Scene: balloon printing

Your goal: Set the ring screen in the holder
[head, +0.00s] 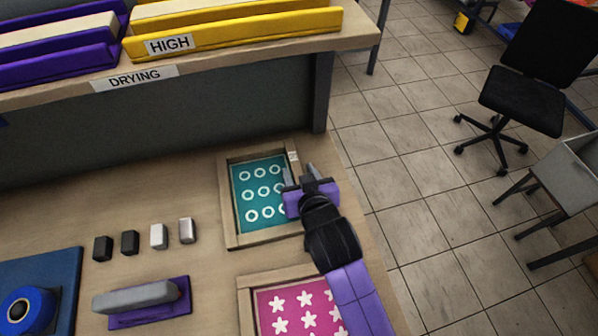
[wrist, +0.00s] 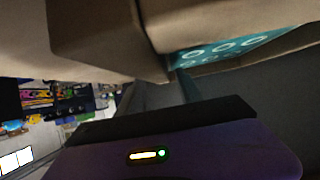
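The ring screen (head: 258,185), a teal panel with white rings in a wooden frame, lies on the table near its right edge. My gripper (head: 300,173) is at the frame's right rail, with its two fingers apart, one toward the teal panel and one toward the outer side. In the wrist view the wooden frame (wrist: 100,35) is very close and fills the upper part, with the fingers (wrist: 160,92) just below. I cannot tell whether they touch the rail. No holder is clearly recognisable; a blue base (head: 60,262) with a round blue object stands at the lower left.
A pink star screen (head: 268,300) lies in front, partly behind my arm. Several small blocks (head: 158,237) and a grey-handled tool on a purple base (head: 150,297) are to the left. The drying rack (head: 225,70) stands behind.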

